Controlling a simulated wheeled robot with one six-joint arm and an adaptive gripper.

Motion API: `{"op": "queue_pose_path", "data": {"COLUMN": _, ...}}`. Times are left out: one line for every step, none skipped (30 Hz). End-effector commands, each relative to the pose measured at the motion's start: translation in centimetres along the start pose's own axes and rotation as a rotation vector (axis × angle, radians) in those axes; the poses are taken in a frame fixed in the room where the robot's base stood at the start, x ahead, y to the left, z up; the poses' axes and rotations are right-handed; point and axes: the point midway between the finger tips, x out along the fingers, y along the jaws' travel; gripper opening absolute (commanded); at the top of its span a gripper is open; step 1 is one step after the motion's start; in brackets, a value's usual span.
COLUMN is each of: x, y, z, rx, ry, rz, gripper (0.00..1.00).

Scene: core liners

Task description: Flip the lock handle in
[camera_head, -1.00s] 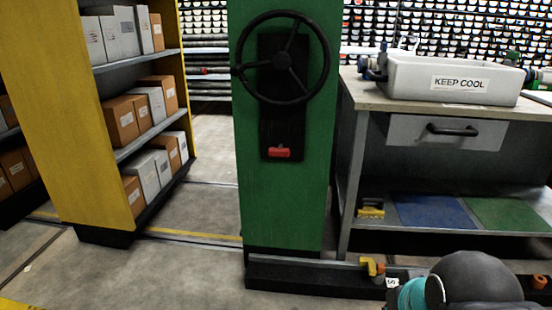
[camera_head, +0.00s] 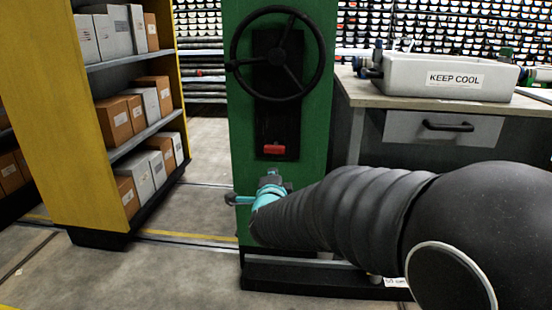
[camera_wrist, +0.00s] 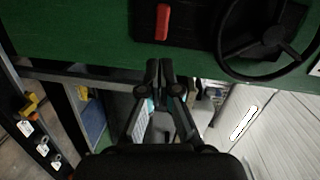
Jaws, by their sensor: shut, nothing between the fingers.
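The red lock handle (camera_head: 274,149) sits at the bottom of a black plate (camera_head: 277,118) on the green cabinet end panel (camera_head: 243,130), under the black handwheel (camera_head: 317,58). In the wrist view the red handle (camera_wrist: 162,22) is at the top, just left of centre, with the handwheel (camera_wrist: 228,45) to its right. My gripper (camera_wrist: 161,64) is shut and empty in the wrist view, its fingertips pointing toward the green panel a little below the handle in that picture and apart from it. In the head view my gripper is partly hidden by my wrist, below the handle.
A yellow shelf unit (camera_head: 40,110) with boxes stands at the left, with an open floor gap (camera_head: 208,150) before the green panel. At the right is a workbench (camera_head: 362,97) with a white KEEP COOL bin (camera_head: 400,78) and a drawer (camera_head: 480,128). A black base rail (camera_head: 290,280) runs along the floor.

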Motion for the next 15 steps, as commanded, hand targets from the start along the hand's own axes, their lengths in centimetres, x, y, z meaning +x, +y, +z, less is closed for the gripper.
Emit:
{"op": "queue_pose_path", "data": {"x": 0.60, "y": 0.63, "z": 0.83, "rx": 0.037, "ry": 0.025, "rz": -0.019, "gripper": 0.00}}
{"op": "queue_pose_path", "data": {"x": 0.80, "y": 0.75, "z": 1.04, "rx": 0.058, "ry": 0.040, "rz": -0.031, "gripper": 0.00}}
{"op": "queue_pose_path", "data": {"x": 1.02, "y": 0.93, "z": 1.30, "rx": 0.082, "ry": 0.058, "rz": -0.046, "gripper": 0.00}}
{"op": "queue_pose_path", "data": {"x": 1.14, "y": 0.98, "z": 1.41, "rx": 0.097, "ry": 0.070, "rz": -0.056, "gripper": 0.00}}
{"op": "queue_pose_path", "data": {"x": 1.25, "y": 1.06, "z": 1.50, "rx": 0.110, "ry": 0.080, "rz": -0.064, "gripper": 0.00}}
{"op": "queue_pose_path", "data": {"x": 1.34, "y": 1.13, "z": 1.60, "rx": 0.122, "ry": 0.090, "rz": -0.072, "gripper": 0.00}}
{"op": "queue_pose_path", "data": {"x": 1.37, "y": 1.14, "z": 1.67, "rx": 0.128, "ry": 0.095, "rz": -0.077, "gripper": 0.00}}
{"op": "queue_pose_path", "data": {"x": 1.39, "y": 1.16, "z": 1.71, "rx": 0.134, "ry": 0.098, "rz": -0.081, "gripper": 0.00}}
{"op": "queue_pose_path", "data": {"x": 1.41, "y": 1.16, "z": 1.72, "rx": 0.138, "ry": 0.102, "rz": -0.084, "gripper": 0.00}}
{"op": "queue_pose_path", "data": {"x": 1.41, "y": 1.16, "z": 1.71, "rx": 0.140, "ry": 0.104, "rz": -0.086, "gripper": 0.00}}
{"op": "queue_pose_path", "data": {"x": 1.41, "y": 1.16, "z": 1.69, "rx": 0.141, "ry": 0.104, "rz": -0.086, "gripper": 0.00}}
{"op": "queue_pose_path", "data": {"x": 1.41, "y": 1.14, "z": 1.67, "rx": 0.140, "ry": 0.105, "rz": -0.086, "gripper": 0.00}}
{"op": "queue_pose_path", "data": {"x": 1.41, "y": 1.14, "z": 1.66, "rx": 0.140, "ry": 0.104, "rz": -0.086, "gripper": 0.00}}
{"op": "queue_pose_path", "data": {"x": 1.41, "y": 1.14, "z": 1.65, "rx": 0.140, "ry": 0.104, "rz": -0.086, "gripper": 0.00}}
{"op": "queue_pose_path", "data": {"x": 1.40, "y": 1.14, "z": 1.64, "rx": 0.139, "ry": 0.104, "rz": -0.085, "gripper": 0.00}}
